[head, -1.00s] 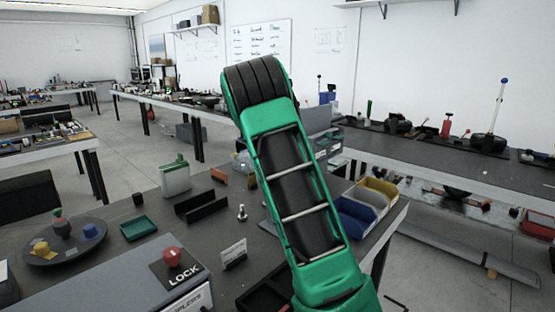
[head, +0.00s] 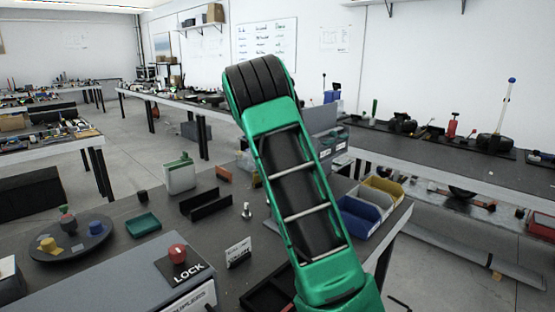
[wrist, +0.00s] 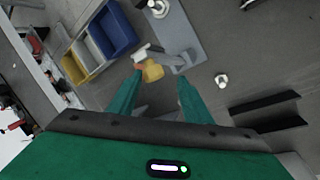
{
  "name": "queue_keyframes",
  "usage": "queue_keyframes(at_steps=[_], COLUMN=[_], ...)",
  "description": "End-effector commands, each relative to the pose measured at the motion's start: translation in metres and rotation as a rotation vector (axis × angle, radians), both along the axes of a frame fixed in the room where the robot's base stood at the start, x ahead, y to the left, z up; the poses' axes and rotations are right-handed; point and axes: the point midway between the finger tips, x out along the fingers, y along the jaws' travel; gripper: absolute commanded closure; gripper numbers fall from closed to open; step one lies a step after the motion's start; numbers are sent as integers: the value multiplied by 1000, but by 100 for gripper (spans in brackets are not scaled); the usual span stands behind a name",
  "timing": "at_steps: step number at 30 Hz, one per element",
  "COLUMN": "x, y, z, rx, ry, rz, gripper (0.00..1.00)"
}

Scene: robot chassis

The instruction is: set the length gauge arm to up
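The wrist view shows a grey plate (wrist: 190,28) on the dark bench. A grey bar (wrist: 172,58) lies across its near end, with a pale piece and a yellow block (wrist: 152,70) with a red bit at its left. This looks like the length gauge and its arm, but I cannot be sure which part is the arm. My gripper (wrist: 160,76) is open, with its green fingers apart. The yellow block appears between or just beyond the fingertips; contact cannot be told. In the head view my green arm hides the gauge and gripper.
A red LOCK button (head: 177,253) and a round tray (head: 70,247) are left.

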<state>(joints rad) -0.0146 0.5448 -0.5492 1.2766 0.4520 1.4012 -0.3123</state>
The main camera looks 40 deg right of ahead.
Motion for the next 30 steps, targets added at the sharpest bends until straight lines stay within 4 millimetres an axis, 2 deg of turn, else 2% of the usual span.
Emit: queue_keyframes(at_steps=[9, 15, 21, 30], x=[14, 19, 20, 20], y=[17, 24, 28, 28], z=[55, 80, 89, 89], rx=[-1, -1, 1, 1], ry=[-2, -1, 1, 2], rz=[3, 0, 1, 0], gripper=[59, 59, 59, 59])
